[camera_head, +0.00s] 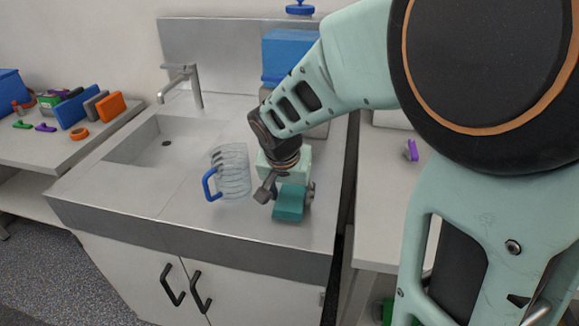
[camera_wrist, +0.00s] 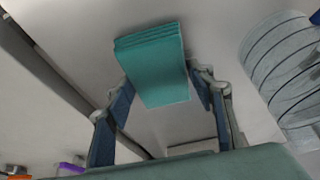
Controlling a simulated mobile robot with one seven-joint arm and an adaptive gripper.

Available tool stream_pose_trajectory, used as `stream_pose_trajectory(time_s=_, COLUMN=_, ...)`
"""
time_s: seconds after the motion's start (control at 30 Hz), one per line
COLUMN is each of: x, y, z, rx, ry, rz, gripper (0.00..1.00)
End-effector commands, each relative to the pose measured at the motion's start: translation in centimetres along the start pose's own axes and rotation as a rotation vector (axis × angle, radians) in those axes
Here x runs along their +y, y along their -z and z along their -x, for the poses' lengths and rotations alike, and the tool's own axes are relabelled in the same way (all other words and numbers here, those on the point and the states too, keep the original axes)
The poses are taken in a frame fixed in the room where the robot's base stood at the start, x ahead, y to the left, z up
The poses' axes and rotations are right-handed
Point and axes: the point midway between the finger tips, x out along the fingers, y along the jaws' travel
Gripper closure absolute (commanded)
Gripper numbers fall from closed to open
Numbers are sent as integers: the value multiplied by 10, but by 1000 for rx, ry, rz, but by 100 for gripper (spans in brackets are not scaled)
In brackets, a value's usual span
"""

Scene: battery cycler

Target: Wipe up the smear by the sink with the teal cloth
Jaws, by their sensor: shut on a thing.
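The folded teal cloth (camera_head: 289,204) is between the fingers of my gripper (camera_head: 284,192), over the right part of the sink counter. My gripper (camera_wrist: 160,84) is shut on the cloth, which also shows in the wrist view (camera_wrist: 152,62). I cannot tell whether the cloth touches the counter. The sink basin (camera_head: 150,147) is to the left, with a tap (camera_head: 190,84) behind it. I cannot make out the smear in either view; my gripper and the jug hide part of the counter (camera_head: 150,196).
A clear ribbed jug (camera_head: 235,172) with a blue handle stands just left of my gripper; it also shows in the wrist view (camera_wrist: 285,70). A blue box (camera_head: 287,52) is behind. Side tables flank the counter, the left one (camera_head: 60,148) holding several items. The counter's front left is clear.

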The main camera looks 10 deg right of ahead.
Motion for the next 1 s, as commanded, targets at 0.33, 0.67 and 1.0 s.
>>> stream_pose_trajectory(time_s=0.33, x=-21, y=0, z=0, rx=0, ry=0, rz=1, gripper=69)
stream_pose_trajectory(time_s=0.67, x=-46, y=-1, z=-4, rx=0, ry=1, rz=2, gripper=69)
stream_pose_trajectory(time_s=1.0, x=-49, y=0, z=0, rx=-1, ry=0, rz=0, gripper=69)
